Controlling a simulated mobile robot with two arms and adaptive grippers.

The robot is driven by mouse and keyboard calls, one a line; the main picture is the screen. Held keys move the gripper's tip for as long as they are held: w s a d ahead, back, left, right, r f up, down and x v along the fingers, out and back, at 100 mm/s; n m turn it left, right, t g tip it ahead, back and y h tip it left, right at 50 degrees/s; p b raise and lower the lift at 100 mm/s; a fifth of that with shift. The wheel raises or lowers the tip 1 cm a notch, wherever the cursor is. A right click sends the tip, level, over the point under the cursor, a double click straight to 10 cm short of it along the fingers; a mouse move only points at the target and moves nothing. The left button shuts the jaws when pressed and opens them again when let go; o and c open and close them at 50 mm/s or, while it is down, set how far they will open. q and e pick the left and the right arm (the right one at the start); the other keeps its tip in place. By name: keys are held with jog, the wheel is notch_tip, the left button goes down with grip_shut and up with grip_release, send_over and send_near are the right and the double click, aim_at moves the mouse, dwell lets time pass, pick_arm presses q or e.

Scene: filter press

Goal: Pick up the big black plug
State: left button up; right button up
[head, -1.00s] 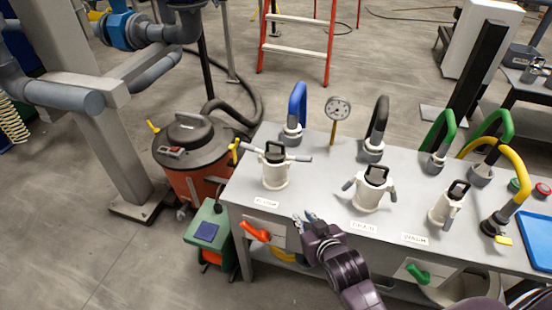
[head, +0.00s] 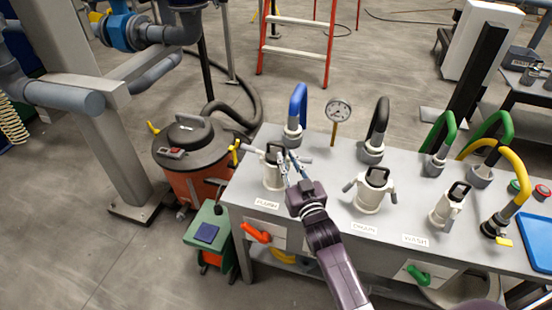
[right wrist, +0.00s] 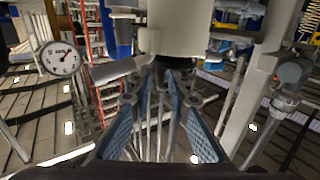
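I cannot tell which is the big one. My right gripper (head: 291,158) is open and empty at the front right of the left coupling (head: 271,177), partly covering it. In the right wrist view, the open fingers (right wrist: 165,78) point at a white cylinder (right wrist: 180,28) with a dark part below it; contact cannot be told. My left gripper is not in view.
The couplings stand on a grey bench (head: 325,190). Behind them rise a blue hose (head: 298,103), a pressure gauge (head: 338,110), a black hose (head: 379,118) and green hoses. An orange handle (head: 257,233) sticks out at the bench front. A vacuum drum (head: 193,150) stands left.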

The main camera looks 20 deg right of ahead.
aim_at(284, 153)
jog(key=shift+w, duration=1.95)
jog(key=shift+c, duration=0.4)
grip_shut()
jog(key=shift+r, duration=0.1)
